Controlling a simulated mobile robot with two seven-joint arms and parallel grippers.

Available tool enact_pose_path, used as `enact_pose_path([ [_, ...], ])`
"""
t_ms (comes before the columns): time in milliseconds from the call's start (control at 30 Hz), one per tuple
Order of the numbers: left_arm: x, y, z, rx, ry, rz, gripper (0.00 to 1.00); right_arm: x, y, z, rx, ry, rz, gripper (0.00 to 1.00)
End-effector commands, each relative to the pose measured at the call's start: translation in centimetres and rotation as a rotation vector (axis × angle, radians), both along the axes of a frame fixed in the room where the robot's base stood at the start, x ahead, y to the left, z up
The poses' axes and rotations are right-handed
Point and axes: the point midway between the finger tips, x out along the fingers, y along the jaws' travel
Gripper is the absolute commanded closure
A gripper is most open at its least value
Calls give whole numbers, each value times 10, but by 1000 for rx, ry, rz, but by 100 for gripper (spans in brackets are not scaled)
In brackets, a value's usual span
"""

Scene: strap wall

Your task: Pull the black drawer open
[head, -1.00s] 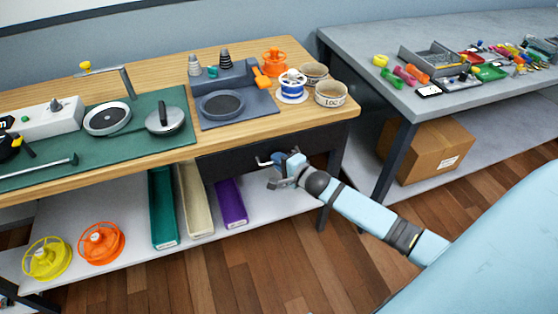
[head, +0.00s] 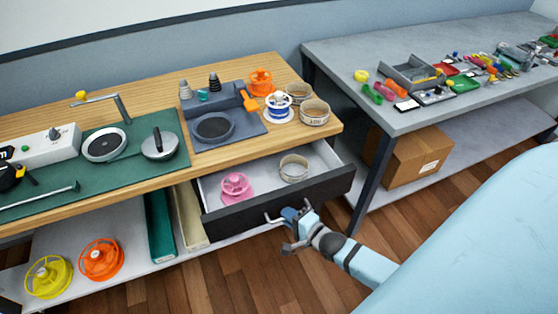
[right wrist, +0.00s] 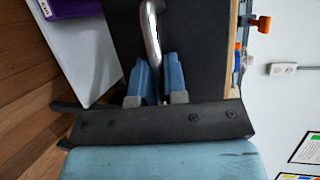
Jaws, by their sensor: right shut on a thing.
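The black drawer (head: 315,192) under the wooden bench is pulled well out, its pale inside in view. In it are a pink spool (head: 236,187) and a beige round bowl (head: 293,168). My right gripper (head: 287,217) is at the drawer's front. In the right wrist view my right gripper (right wrist: 156,82) has its blue fingers shut on the metal handle (right wrist: 151,35), with the black drawer front (right wrist: 195,60) behind it. My left gripper is in neither view.
The wooden bench (head: 55,202) carries a green mat and a dark grey station (head: 240,125). Yellow and orange spools (head: 101,259) and long trays stand on the shelf below. A grey table (head: 330,60) with a cardboard box (head: 408,158) under it stands right. Wooden floor before the drawer is clear.

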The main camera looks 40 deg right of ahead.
Motion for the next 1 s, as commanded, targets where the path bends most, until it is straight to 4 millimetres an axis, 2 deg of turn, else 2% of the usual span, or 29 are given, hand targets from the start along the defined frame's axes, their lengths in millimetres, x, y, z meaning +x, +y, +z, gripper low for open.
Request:
enact_pose_path([
  [33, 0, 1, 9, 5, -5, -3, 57, -13, 3, 4, 1, 4, -1, 100],
  [200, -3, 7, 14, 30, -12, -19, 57, -47, 11, 3, 0, 2, -1, 100],
  [400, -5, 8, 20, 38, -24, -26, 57, -72, 16, 2, -1, -1, 0, 100],
  [600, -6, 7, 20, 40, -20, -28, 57, -83, 19, 1, -3, -2, 0, 100],
  [1000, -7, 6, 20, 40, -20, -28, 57, -85, 20, 0, -2, -2, 0, 100],
])
